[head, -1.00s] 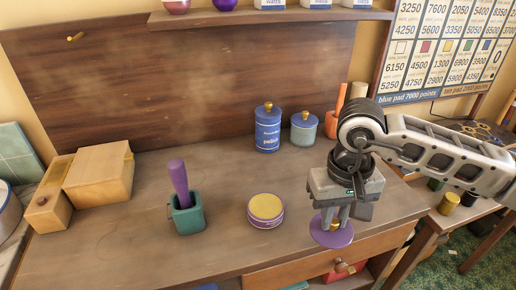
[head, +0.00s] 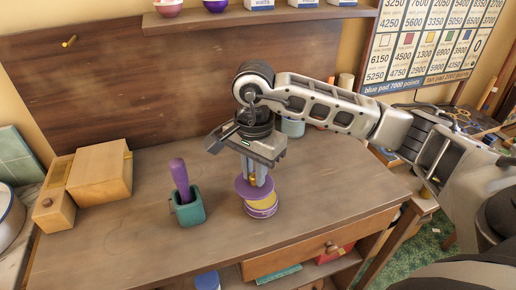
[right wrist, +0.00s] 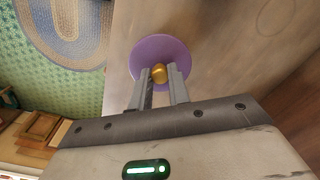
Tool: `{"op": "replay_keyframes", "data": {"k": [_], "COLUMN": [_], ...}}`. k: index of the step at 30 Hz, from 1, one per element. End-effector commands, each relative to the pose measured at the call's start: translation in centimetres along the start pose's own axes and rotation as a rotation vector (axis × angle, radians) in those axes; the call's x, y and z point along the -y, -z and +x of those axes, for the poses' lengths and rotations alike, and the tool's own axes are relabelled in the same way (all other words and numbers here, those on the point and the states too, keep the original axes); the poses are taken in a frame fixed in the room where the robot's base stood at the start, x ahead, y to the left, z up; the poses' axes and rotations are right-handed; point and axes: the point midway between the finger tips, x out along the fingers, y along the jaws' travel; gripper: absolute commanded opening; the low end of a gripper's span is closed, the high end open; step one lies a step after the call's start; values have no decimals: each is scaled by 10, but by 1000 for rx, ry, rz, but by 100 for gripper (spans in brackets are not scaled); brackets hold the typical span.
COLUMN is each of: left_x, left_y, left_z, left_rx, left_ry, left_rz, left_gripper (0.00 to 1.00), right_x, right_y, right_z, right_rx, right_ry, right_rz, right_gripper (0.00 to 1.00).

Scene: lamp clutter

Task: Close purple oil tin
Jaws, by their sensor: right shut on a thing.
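The purple oil tin (head: 261,210) stands on the desk, round and short with a yellowish top. My right gripper (head: 254,181) is shut on the gold knob of a flat purple lid (head: 241,187). The lid is over the tin, overlapping it in the head view and set a little to the left. I cannot tell whether lid and tin touch. In the right wrist view the lid (right wrist: 143,53) lies flat beyond the fingers, with its gold knob (right wrist: 159,72) between the fingertips; the lid hides the tin there. My left gripper is not in view.
A teal pot with a purple-handled tool (head: 187,205) stands just left of the tin. Wooden boxes (head: 100,175) sit at the far left. A grey-blue jar (head: 292,127) stands behind my right arm. The desk right of the tin (head: 340,195) is clear.

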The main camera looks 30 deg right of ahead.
Motion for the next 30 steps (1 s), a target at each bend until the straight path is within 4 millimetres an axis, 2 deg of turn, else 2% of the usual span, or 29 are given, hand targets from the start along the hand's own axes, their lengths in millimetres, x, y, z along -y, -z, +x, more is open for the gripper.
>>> {"op": "replay_keyframes", "data": {"k": [1,3,6,9,22,30], "left_x": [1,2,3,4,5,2], "left_y": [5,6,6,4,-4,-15], "left_z": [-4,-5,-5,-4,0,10], "left_rx": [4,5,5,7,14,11], "left_ry": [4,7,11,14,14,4], "left_rz": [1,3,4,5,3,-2], "left_gripper": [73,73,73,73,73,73], "right_x": [-1,-1,-2,-2,-2,-2], "right_y": [6,12,19,22,23,23], "right_z": [-8,-11,-13,-13,-10,16], "right_rx": [1,-1,-2,-5,-5,-5], "right_ry": [-5,-7,-8,-9,-8,-8], "right_rz": [125,272,414,479,490,488], "right_gripper": [0,0,0,0,0,0]}}
